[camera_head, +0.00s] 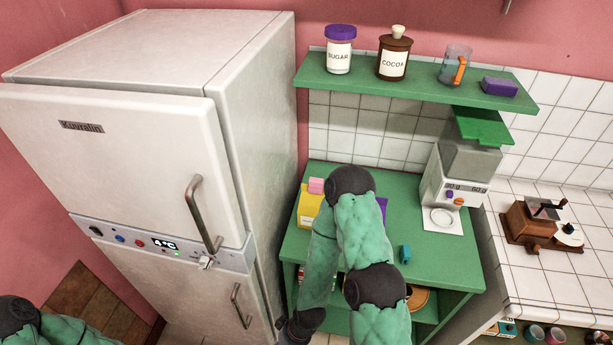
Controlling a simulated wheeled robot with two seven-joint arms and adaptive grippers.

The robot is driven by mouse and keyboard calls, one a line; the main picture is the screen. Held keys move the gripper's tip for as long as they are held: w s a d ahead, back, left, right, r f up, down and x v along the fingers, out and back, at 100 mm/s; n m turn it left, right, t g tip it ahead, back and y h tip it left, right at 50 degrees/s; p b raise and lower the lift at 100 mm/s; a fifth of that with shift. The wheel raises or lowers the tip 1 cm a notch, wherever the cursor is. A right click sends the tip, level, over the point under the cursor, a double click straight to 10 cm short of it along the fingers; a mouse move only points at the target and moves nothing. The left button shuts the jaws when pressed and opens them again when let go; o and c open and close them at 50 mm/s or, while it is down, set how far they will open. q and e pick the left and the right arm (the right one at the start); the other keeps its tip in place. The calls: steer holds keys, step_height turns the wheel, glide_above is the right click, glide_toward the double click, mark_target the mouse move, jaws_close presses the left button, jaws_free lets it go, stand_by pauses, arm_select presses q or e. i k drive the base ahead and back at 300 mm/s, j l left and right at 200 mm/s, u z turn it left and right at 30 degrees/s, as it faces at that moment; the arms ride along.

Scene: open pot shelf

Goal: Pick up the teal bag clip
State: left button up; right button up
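A small teal bag clip (405,253) lies on the green worktop of the shelf unit, near its front edge and right of my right arm. It is in plain view and nothing touches it. My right arm comes up from the bottom centre, bends above the worktop and runs back down to a dark wrist part at the lower edge. Its gripper fingers do not show. Of my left arm only a dark joint and green sleeve show at the bottom left corner; its gripper is out of view.
A yellow box (308,206), a pink item (316,185) and a partly hidden purple item (383,204) are around my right arm. A kitchen scale (450,190) stands right of the clip. An upper shelf (408,92) holds jars. A fridge (130,170) is left, a coffee grinder (530,225) right.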

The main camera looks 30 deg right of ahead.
mark_target(404, 252)
steer(key=k+z, duration=0.1)
steer(key=z, duration=0.3)
steer(key=l+z, duration=0.15)
steer(key=z, duration=0.2)
steer(key=k+l+z, duration=0.1)
steer(key=z, duration=0.3)
steer(key=k+l+z, duration=0.1)
steer(key=z, duration=0.25)
steer(key=i+j+z, duration=0.15)
steer(key=z, duration=0.2)
steer(key=j, duration=0.1)
